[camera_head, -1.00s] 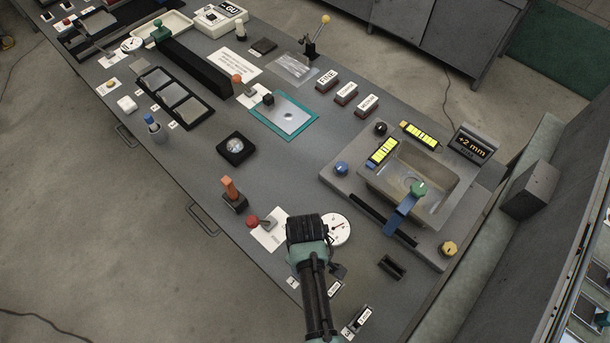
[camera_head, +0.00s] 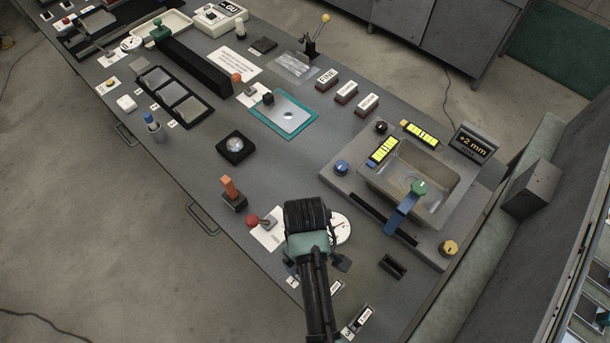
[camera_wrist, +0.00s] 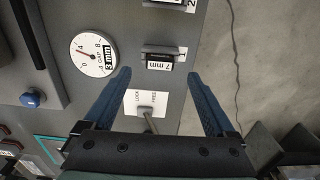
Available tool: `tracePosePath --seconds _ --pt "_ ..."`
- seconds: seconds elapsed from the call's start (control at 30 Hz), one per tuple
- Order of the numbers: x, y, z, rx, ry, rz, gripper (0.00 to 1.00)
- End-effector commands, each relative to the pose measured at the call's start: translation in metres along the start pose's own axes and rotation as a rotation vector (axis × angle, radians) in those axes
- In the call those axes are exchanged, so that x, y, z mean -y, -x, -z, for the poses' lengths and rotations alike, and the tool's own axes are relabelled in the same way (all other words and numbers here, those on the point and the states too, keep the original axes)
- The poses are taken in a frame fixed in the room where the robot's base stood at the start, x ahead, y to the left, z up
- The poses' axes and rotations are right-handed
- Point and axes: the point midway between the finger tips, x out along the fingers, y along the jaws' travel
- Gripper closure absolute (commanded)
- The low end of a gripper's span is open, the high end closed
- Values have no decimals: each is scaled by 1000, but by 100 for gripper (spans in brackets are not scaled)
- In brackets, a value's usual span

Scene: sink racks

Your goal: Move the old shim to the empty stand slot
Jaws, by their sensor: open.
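My gripper (camera_wrist: 157,74) is open, its two blue fingers spread and nothing held between them. In the head view my gripper (camera_head: 308,240) hides part of the bench beside the round dial. In the wrist view a small dark stand with a grey bar across it, marked 7 mm (camera_wrist: 162,61), lies just ahead, between the lines of the fingers. Part of another labelled stand (camera_wrist: 172,5) shows at the top edge. In the head view a dark slotted holder (camera_head: 392,267) looks empty. I cannot tell which piece is the old shim.
A gauge marked GAP 3 mm (camera_wrist: 93,52) lies left of the fingers. A lever on a LOCK/FREE plate (camera_wrist: 146,103) stands between them. The sink unit (camera_head: 345,185) with knobs and a blue handle (camera_head: 402,212) is to the right. The bench edge is close by.

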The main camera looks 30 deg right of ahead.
Motion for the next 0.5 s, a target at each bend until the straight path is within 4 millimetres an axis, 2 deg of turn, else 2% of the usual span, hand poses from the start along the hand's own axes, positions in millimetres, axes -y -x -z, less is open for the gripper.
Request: tracePosePath --seconds 0.1,0.3,0.5 --pt "-1 23 1 -4 0 -3 9" --pt "-1 55 1 -3 0 -2 9" --pt "0 68 0 -1 0 -1 9"
